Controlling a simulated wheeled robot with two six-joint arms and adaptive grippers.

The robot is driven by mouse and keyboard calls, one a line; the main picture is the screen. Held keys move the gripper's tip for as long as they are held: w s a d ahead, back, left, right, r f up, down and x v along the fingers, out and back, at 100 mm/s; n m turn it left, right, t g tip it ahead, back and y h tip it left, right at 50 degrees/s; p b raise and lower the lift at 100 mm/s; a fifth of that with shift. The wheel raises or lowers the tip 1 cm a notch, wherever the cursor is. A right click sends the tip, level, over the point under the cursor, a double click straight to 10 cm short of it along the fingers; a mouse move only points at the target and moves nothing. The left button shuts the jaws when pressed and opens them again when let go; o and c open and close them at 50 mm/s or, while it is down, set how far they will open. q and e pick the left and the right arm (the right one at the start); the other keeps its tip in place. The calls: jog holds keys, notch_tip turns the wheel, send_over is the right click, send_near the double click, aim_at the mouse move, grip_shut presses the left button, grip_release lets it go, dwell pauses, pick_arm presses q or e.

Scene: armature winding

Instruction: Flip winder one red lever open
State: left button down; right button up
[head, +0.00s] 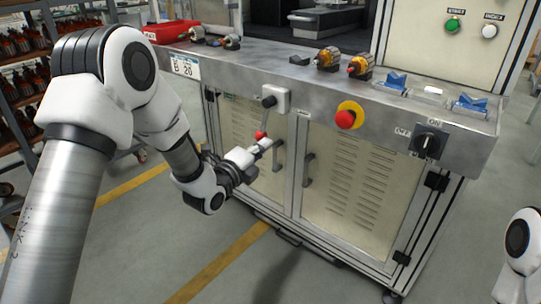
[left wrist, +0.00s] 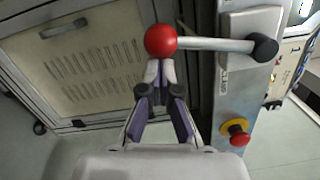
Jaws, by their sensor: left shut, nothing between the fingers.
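The red lever (head: 261,135) has a red ball end and a light rod. In the head view it hangs down from a black pivot on a grey box (head: 281,94) at the machine's front edge. In the left wrist view the red ball (left wrist: 160,41) is at the top centre, with the rod running right to a black pivot (left wrist: 265,48). My left gripper (head: 267,144) is shut and empty just below the ball. Its fingertips (left wrist: 159,69) overlap the ball's lower edge in the wrist view; I cannot tell whether they touch. My right gripper is out of view.
A red emergency button on a yellow base (head: 347,116) and a black rotary switch (head: 427,143) are on the front panel to the right. Door handles (head: 307,167) stick out below. Armatures (head: 327,58) and blue holders (head: 470,105) are on the top. Floor in front is clear.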

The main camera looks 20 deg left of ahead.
pick_arm(q)
jog(key=shift+w+a+r+m, duration=0.1)
jog(key=shift+w+a+m, duration=0.15)
jog(key=shift+a, duration=0.3)
jog(key=shift+w+a+r+m, duration=0.1)
jog(key=shift+a+m, duration=0.25)
jog(key=shift+a, duration=0.15)
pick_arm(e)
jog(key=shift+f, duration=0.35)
